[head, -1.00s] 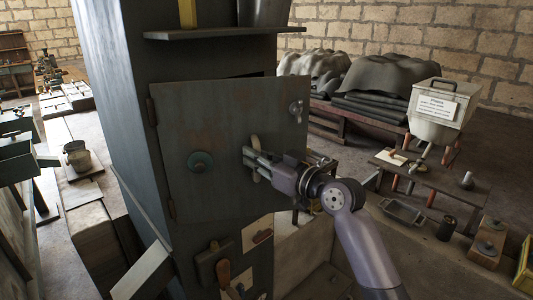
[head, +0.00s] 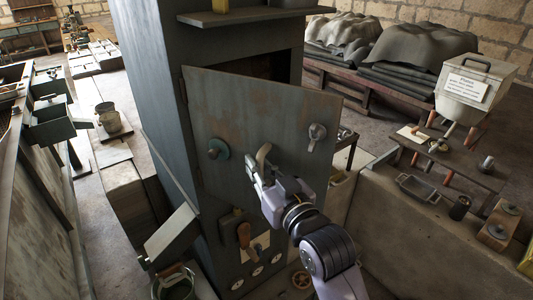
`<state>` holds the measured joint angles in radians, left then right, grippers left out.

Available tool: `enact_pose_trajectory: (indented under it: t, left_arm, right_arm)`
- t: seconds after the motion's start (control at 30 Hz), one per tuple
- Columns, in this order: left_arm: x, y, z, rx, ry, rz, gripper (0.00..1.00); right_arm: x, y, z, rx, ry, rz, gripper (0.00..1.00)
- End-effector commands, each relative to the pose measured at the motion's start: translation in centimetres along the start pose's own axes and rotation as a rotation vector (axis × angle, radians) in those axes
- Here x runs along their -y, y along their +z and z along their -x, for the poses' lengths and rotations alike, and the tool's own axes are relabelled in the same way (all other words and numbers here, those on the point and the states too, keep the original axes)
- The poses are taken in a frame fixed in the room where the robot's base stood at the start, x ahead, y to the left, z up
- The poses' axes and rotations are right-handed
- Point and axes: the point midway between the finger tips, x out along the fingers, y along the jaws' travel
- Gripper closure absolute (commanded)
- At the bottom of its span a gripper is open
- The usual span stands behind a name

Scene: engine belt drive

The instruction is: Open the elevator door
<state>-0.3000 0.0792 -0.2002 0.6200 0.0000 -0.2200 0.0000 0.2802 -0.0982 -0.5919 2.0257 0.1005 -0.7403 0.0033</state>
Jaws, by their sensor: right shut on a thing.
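The elevator door (head: 230,120) is a worn grey metal panel hinged at its left edge on a tall dark cabinet (head: 155,90). It stands partly open, swung out from the cabinet, with a dark gap along its top. My left gripper is not in view.
A shelf (head: 255,15) juts out above the door. A grey chute-like box (head: 171,233) sticks out at the cabinet's lower left, above a bucket (head: 175,284). A low concrete wall (head: 420,225) runs to the right. A low bench (head: 455,168) stands behind it.

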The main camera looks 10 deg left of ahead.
Motion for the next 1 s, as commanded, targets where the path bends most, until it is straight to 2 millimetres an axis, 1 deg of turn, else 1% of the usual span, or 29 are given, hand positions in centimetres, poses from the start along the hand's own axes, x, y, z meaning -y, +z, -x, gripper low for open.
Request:
enact_pose_trajectory:
  t: [0.03, 0.13, 0.63, 0.67, 0.93, 1.0]
  left_arm:
    - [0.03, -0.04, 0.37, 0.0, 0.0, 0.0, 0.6]
    - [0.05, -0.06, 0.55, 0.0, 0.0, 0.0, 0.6]
    - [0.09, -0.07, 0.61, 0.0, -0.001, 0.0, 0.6]
    - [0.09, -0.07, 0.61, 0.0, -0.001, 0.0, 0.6]
    - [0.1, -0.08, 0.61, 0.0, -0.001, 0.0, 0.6]
    - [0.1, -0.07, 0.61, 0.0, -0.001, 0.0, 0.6]
  right_arm:
    - [0.27, -0.2, 0.11, -0.001, 0.009, -0.004, 1.0]
    - [0.5, -0.16, 0.21, -0.002, 0.025, -0.002, 1.0]
    - [0.68, -0.05, 0.27, -0.003, 0.037, 0.002, 1.0]
    - [0.67, -0.05, 0.27, -0.003, 0.037, 0.002, 0.84]
    - [0.67, -0.02, 0.27, -0.002, 0.036, 0.002, 0.66]
    - [0.66, -0.02, 0.27, -0.002, 0.036, 0.002, 0.65]
